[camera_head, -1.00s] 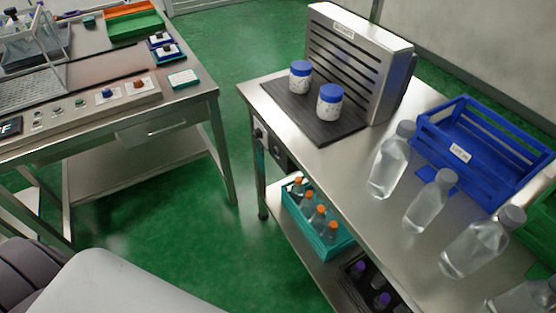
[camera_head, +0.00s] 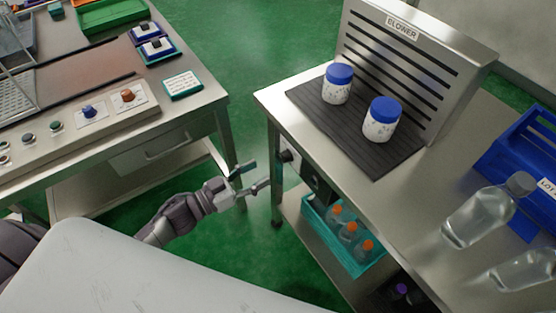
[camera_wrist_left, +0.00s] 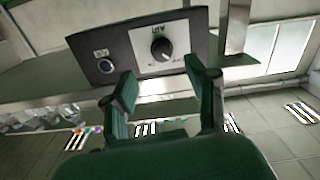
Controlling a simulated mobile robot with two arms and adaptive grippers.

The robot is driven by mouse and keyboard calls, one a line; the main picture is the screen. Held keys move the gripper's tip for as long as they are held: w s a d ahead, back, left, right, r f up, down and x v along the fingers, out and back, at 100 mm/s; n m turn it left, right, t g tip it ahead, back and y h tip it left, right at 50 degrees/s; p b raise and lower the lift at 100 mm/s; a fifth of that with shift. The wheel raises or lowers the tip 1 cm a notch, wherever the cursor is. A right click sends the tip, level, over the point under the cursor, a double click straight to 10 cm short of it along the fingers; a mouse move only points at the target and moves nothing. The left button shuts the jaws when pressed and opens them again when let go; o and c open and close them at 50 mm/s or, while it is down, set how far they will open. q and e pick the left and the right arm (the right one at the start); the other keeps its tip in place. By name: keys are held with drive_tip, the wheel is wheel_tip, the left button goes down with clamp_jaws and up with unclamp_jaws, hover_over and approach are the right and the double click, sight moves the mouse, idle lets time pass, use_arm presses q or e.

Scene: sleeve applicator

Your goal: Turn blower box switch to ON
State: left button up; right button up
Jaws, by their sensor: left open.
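The blower (camera_head: 415,70) is a slotted metal panel labelled BLOWER on the steel bench. A dark switch box (camera_head: 306,174) hangs under the bench's left edge, with a round black knob (camera_head: 288,155) on its face.
Two blue-lidded jars (camera_head: 382,120) stand on the black mat (camera_head: 330,112). Clear bottles (camera_head: 488,212) and a blue crate (camera_head: 520,150) are at the right. A teal crate (camera_head: 345,250) of orange-capped bottles sits on the lower shelf. Another workbench (camera_head: 190,110) stands left, with green floor between.

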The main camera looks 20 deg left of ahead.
sight(282, 159)
use_arm(q)
drive_tip(key=x, duration=0.6)
drive_tip(key=shift+w, duration=0.15)
drive_tip(key=shift+w+d+f, duration=0.1)
drive_tip(key=shift+w+d, duration=0.2)
drive_tip(key=shift+w, duration=0.1)
use_arm(e)
drive_tip(key=shift+w+r, duration=0.2)
drive_tip(key=shift+r, duration=0.05)
drive_tip(key=shift+a, duration=0.1)
use_arm(q)
drive_tip(key=shift+c, duration=0.8)
clamp_jaws()
use_arm(e)
drive_tip(key=shift+a, duration=0.2)
